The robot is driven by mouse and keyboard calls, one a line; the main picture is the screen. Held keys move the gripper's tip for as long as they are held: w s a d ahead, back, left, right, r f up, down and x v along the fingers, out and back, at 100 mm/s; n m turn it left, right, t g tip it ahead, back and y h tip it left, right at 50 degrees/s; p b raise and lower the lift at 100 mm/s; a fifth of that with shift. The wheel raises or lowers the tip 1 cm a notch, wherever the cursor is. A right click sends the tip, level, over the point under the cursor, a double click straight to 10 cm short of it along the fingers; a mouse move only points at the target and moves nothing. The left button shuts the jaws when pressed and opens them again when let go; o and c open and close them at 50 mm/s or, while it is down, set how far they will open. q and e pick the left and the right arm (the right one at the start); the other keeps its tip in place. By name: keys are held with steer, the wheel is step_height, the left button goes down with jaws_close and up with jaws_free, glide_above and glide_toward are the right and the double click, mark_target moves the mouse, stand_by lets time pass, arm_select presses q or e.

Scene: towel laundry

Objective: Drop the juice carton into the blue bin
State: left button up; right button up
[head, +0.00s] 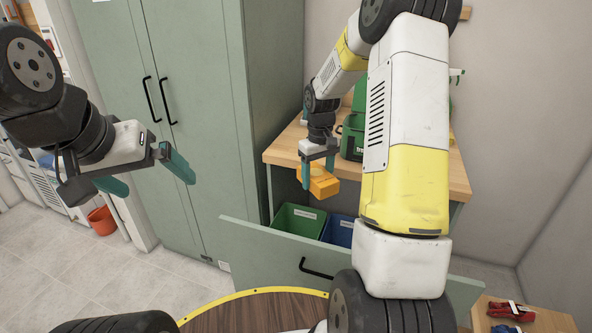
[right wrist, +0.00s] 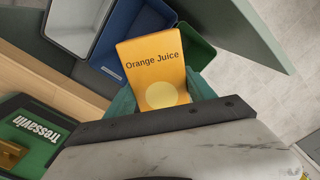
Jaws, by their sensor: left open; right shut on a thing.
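The orange juice carton (head: 320,181) is held in my right gripper (head: 318,168), above the open drawer. In the right wrist view the carton (right wrist: 155,65) reads "Orange Juice" and sits between the teal fingers. The blue bin (head: 339,231) is in the drawer, to the right of the green bin (head: 297,222); my right arm hides part of the drawer. In the right wrist view the blue bin (right wrist: 122,32) lies beyond the carton, which partly covers it. My left gripper (head: 148,178) is open and empty at the left, far from the carton.
The open drawer (head: 265,245) has a green front with a black handle. A wooden worktop (head: 285,154) behind it holds a green case (head: 353,137). A tall green cabinet (head: 195,100) stands at the left. A round wooden table (head: 250,312) is in front.

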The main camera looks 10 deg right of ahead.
steer(key=d+n, duration=0.8)
steer(key=d, duration=0.6)
step_height(320, 180, down, 7)
steer(key=shift+w+d, duration=0.15)
steer(key=shift+d, duration=0.05)
steer(key=shift+r, duration=0.1)
steer(key=o, duration=1.4)
steer(key=shift+w+r, duration=0.1)
steer(key=shift+r, duration=0.05)
